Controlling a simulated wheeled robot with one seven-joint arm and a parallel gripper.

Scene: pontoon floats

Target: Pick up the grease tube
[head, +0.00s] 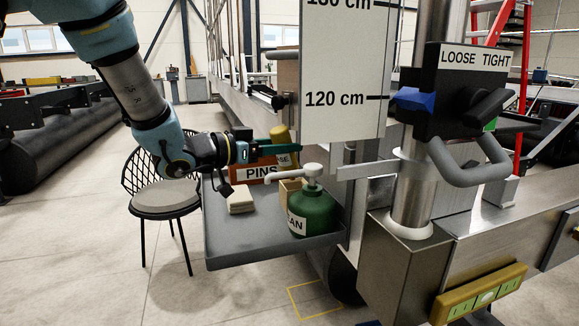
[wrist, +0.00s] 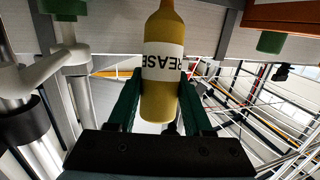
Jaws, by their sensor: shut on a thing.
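The lower part is hidden near the box marked PINS. I cannot tell whether the tube touches the shelf.
A height board (head: 338,75) stands close on the right. A chair (head: 164,199) is at left.

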